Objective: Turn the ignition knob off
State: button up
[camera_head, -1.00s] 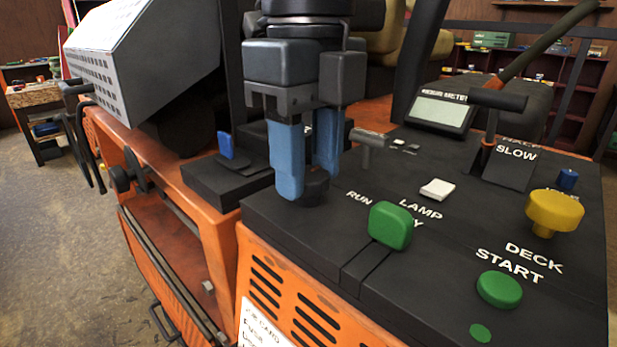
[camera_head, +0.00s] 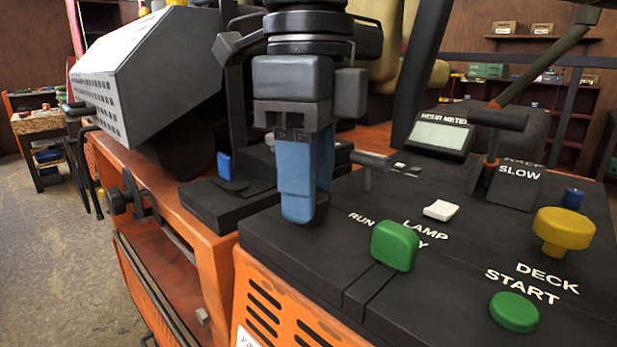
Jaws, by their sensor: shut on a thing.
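My gripper (camera_head: 309,205) points straight down at the left part of the black control panel (camera_head: 290,252). Its blue fingers are shut on the dark ignition knob (camera_head: 320,213), just left of the word RUN. The near finger covers most of the knob, so its pointer and exact angle are hidden. The fingers now stand almost one behind the other in the head view.
A yellow DECK knob (camera_head: 563,231), green START button (camera_head: 514,311) and T-handled lever (camera_head: 493,130) are further right. A blue switch (camera_head: 225,166) is left.

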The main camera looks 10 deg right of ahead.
jog(key=o, duration=1)
jog(key=shift+o, duration=0.2)
notch_tip(320, 180, up, 8)
jog(key=shift+f, duration=0.1)
